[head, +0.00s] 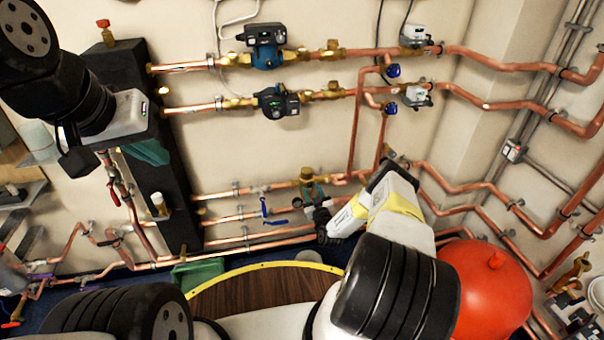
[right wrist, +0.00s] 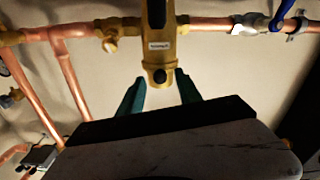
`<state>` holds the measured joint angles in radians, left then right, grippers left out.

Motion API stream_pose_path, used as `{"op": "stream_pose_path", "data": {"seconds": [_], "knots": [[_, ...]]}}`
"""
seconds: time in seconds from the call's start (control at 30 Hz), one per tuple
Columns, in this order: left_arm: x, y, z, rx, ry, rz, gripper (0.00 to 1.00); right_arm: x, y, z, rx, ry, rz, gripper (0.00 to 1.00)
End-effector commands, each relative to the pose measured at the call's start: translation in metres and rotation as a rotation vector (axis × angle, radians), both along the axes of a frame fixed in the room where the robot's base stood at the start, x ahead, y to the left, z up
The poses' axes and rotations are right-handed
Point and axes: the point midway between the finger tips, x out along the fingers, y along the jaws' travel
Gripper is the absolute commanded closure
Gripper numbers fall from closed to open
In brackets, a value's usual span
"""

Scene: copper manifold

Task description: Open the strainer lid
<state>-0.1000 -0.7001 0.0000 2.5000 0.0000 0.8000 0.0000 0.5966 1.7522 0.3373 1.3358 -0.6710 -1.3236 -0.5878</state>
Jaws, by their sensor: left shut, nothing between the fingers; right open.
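The strainer is a brass-yellow body (right wrist: 158,22) with a small label, set in a copper pipe line in the right wrist view. Its narrower end, with a dark round tip (right wrist: 160,76), points toward my right gripper (right wrist: 160,95). The two green fingers are open, one on each side of that end, and appear apart from it. In the head view the brass fitting (head: 307,173) is small, with my right gripper (head: 314,191) close against it and partly hiding it. Whether the lid is open is unclear. My left gripper (head: 148,152) is shut and empty at upper left, away from the strainer.
Copper pipes run along the wall beside and behind the strainer. A blue-handled valve (head: 266,208) sits just left of it. Two pumps (head: 265,45) (head: 277,101) hang above. A tall black block (head: 150,190) stands at left, and a red tank (head: 487,285) at lower right.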

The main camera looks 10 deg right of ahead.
Motion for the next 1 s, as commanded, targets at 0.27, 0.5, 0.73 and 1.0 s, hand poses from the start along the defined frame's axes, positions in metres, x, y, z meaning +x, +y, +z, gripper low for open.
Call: {"op": "stream_pose_path", "data": {"seconds": [0.27, 0.5, 0.73, 1.0], "knots": [[0.0, 0.0, 0.0, 0.0, 0.0, 0.0, 1.0, 0.0081, 0.0007, -0.0003, 0.0, 0.001, 0.001, 0.59], [0.0, 0.0, 0.0, 0.0, 0.0, 0.0, 1.0, 0.0079, 0.0005, -0.0001, 0.0, 0.001, 0.001, 0.86], [0.0, 0.0, 0.0, 0.0, 0.0, 0.0, 1.0, 0.0079, 0.0006, 0.0, 0.0, 0.001, 0.001, 1.0], [0.0, 0.0, 0.0, 0.0, 0.0, 0.0, 1.0, 0.0078, 0.0006, 0.0, 0.0, 0.001, 0.001, 1.0]]}}
